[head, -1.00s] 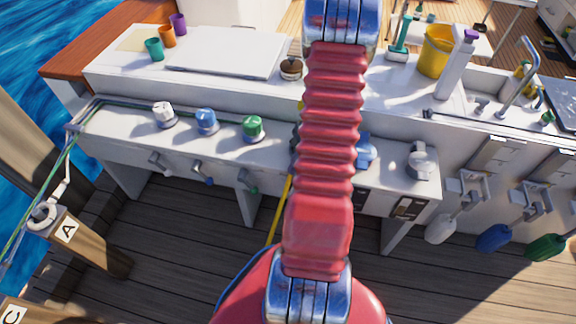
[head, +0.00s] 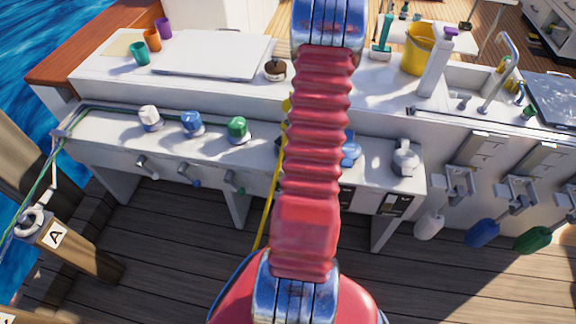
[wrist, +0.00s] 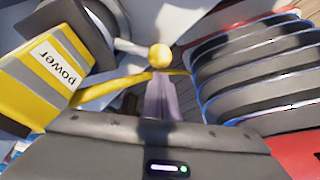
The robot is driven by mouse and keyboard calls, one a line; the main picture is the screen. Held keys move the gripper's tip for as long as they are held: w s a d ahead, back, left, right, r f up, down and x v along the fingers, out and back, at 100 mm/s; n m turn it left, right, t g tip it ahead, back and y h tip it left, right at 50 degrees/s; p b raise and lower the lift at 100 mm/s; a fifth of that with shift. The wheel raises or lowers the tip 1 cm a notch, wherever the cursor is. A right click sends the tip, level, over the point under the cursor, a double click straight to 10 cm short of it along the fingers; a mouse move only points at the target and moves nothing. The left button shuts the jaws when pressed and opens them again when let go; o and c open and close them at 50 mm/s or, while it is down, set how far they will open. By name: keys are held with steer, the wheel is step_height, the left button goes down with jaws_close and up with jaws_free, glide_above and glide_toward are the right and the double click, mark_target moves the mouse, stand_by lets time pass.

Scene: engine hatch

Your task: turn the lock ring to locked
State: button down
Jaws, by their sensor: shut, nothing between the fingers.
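In the wrist view, a yellow and grey plug marked "power" (wrist: 52,65) is at the left. Beside it, a grey round collar, which appears to be the lock ring (wrist: 97,25), shows at the upper left, partly cut off by the frame. A short grey lever with a yellow ball knob (wrist: 160,55) sticks out from it to the right. My gripper (wrist: 159,80) is shut and empty, its fingertips just below the knob in the picture. I cannot tell whether they touch. In the head view, my arm hides the gripper and the ring.
A yellow cable (head: 270,200) hangs in front of the white bench (head: 100,140). White, blue and green knobs (head: 238,128) stand on the bench to the left. A grey fitting (head: 405,157) stands to the right. The wooden deck (head: 180,250) in front is clear.

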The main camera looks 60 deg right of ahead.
steer(key=shift+w+d, duration=0.2)
steer(key=shift+w, duration=0.55)
step_height(320, 180, up, 10)
steer(key=shift+a, duration=0.2)
stand_by(1.0)
stand_by(0.6)
